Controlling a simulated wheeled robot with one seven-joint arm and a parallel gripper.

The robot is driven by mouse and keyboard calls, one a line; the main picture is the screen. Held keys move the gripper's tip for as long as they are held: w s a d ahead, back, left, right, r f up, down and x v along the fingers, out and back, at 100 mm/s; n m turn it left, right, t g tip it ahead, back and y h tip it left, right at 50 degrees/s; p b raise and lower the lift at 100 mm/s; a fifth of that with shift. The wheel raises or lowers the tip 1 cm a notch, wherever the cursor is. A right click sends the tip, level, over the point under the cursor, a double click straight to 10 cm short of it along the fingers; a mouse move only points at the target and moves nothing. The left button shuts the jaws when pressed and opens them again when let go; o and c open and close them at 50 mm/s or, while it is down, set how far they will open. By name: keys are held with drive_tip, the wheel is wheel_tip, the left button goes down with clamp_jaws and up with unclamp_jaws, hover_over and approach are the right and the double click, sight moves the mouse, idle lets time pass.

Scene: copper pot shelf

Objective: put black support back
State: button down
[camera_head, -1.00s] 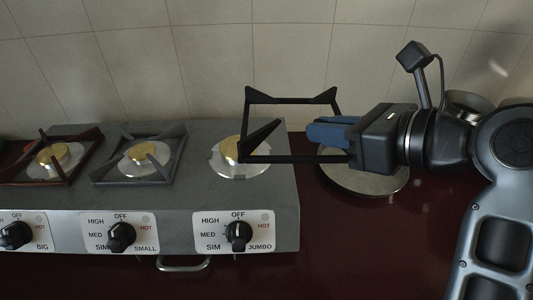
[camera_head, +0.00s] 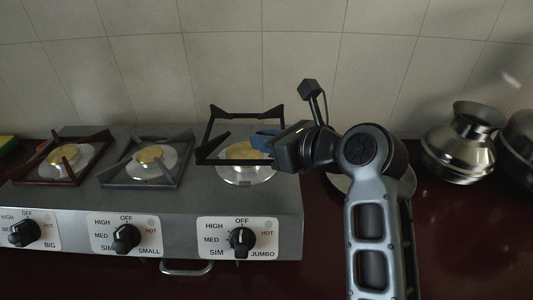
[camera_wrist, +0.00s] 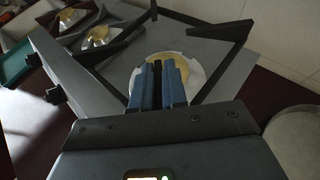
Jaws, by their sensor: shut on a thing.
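The black support (camera_head: 211,134) is a square frame with upturned prongs. My gripper (camera_head: 262,141) is shut on its right side and holds it tilted over the right-hand burner (camera_head: 243,176), the one above the JUMBO knob. In the wrist view, the blue fingers (camera_wrist: 158,82) point at the yellow-topped burner, and the black support (camera_wrist: 217,66) surrounds it in the picture. The support's back side stands higher than its front in the head view. I cannot tell whether its front edge touches the stove.
The grey stove (camera_head: 290,205) carries a red-brown support (camera_head: 62,158) on the left burner and a grey support (camera_head: 147,158) on the middle one. A round metal lid or plate (camera_head: 343,184) lies right of the stove. Metal pots (camera_head: 462,150) stand farther right, and a tiled wall is behind.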

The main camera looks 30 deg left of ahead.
drive_tip(key=shift+f, duration=1.75)
drive_tip(key=shift+f+p, duration=0.4)
drive_tip(key=shift+f, duration=0.2)
drive_tip(key=c, duration=1.2)
unclamp_jaws()
drive_tip(key=shift+o, duration=0.2)
drive_tip(key=shift+r+b, duration=0.5)
drive_tip(key=shift+r, duration=0.05)
drive_tip(key=v, duration=1.2)
